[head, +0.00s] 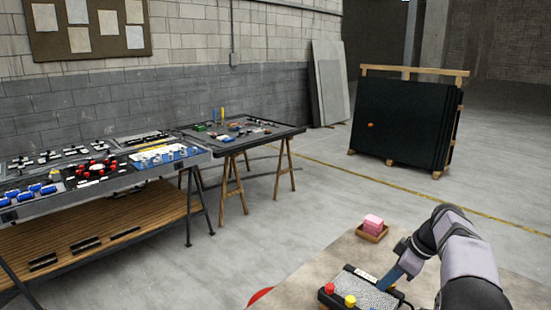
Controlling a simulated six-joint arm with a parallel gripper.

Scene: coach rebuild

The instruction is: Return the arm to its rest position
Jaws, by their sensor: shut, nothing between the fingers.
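My arm comes in from the lower right, and its blue-grey gripper (385,286) points down and to the left. The gripper is shut with nothing seen in it. Its tip is at the right side of a dark box (352,284) with a speckled grey top. I cannot tell whether the tip touches the box or is just above it. A red knob (329,288) and a yellow knob (350,301) are at the box's front edge.
The box stands on a beige work surface (320,272). Behind it is a small brown tray (361,234) holding pink blocks (373,222). Benches with parts (60,205) stand farther left, and dark panels (400,120) lean behind.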

